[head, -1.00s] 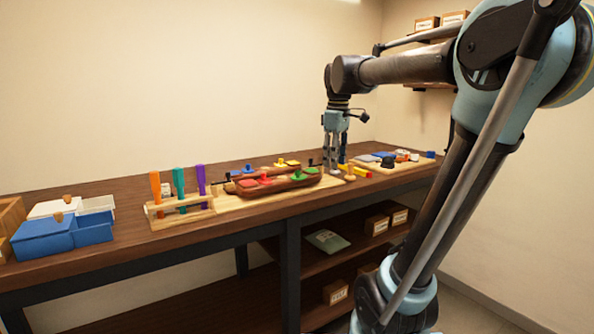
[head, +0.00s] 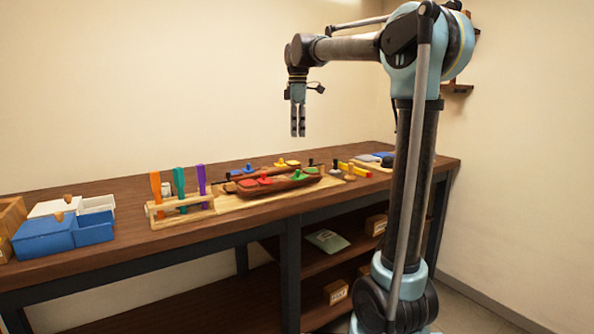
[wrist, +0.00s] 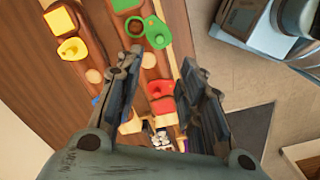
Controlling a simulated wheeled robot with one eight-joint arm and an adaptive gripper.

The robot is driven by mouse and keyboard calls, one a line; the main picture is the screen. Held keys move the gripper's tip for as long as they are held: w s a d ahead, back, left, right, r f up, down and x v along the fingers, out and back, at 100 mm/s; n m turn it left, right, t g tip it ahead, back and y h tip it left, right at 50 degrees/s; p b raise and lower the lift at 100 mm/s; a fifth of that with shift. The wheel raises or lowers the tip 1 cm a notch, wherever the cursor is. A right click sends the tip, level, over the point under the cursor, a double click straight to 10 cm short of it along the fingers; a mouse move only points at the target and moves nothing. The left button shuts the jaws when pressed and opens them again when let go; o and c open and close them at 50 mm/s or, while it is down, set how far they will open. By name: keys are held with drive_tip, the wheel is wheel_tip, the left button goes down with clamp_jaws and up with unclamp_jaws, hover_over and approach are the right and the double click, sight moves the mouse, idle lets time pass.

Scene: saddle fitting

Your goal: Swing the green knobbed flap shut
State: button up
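The green knobbed flap (head: 304,175) is at the right end of the front dark wooden boat-shaped holder (head: 283,188). In the wrist view the green flap (wrist: 157,33) lies swung to one side, next to a round dark opening (wrist: 135,27) that is uncovered. My gripper (head: 298,135) hangs pointing down, well above the bench and the holder, touching nothing. In the wrist view my gripper (wrist: 160,68) has its two fingers apart with nothing between them. The green flap shows beyond the fingertips.
A red flap (wrist: 160,89) and a yellow flap (wrist: 72,48) lie near the green one. A rack with orange, teal and purple tools (head: 180,206) and blue boxes (head: 45,237) stand to the left. Small pegs (head: 350,174) stand to the right of the holder. The air around my gripper is clear.

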wheel_tip(320, 180, down, 14)
drive_tip(key=shift+f, duration=0.2)
idle(0.4)
